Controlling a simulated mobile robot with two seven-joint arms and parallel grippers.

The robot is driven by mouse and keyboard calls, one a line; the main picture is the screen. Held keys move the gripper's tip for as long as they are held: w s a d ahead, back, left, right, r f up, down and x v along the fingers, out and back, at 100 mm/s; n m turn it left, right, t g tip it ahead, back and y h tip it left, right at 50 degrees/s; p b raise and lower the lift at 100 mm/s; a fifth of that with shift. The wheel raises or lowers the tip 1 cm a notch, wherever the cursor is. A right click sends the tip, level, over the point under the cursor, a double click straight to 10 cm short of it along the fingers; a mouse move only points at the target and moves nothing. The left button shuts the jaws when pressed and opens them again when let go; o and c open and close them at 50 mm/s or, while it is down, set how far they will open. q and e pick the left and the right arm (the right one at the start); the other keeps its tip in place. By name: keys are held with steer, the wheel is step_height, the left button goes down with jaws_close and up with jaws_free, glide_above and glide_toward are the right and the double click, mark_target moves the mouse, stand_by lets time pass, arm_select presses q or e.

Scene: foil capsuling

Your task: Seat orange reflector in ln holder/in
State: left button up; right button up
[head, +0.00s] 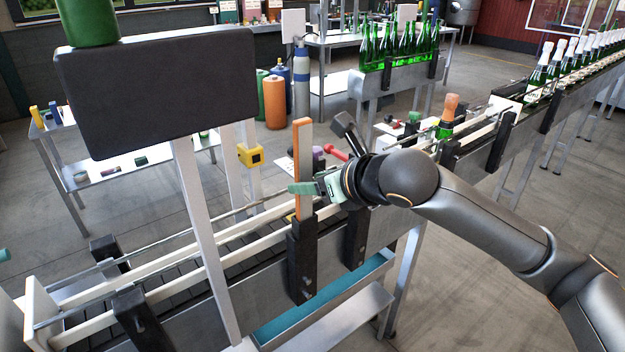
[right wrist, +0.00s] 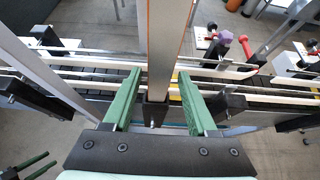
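The orange reflector (head: 303,150) is a tall flat bar with an orange face and pale side. It stands upright, its lower end at the top of the black holder (head: 302,262) on the conveyor's near side. In the right wrist view the reflector (right wrist: 165,45) rises between my green fingers, above the holder (right wrist: 155,112). My right gripper (right wrist: 157,105) is open around it, with gaps on both sides; it also shows in the head view (head: 314,188). The seating depth is hidden. Green fingers of my left gripper (right wrist: 38,166) show apart and empty at the lower left.
The conveyor rail (head: 170,250) runs past the holder. A dark panel (head: 150,85) on a pale post stands to the left. Another black bracket (head: 356,238) is just right of the holder. Green bottles (head: 400,45) stand farther back.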

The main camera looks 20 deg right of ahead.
steer(key=shift+o, duration=0.9)
steer(key=shift+r, duration=0.1)
steer(key=shift+s, duration=0.1)
steer(key=v, duration=1.2)
steer(key=shift+s, duration=0.15)
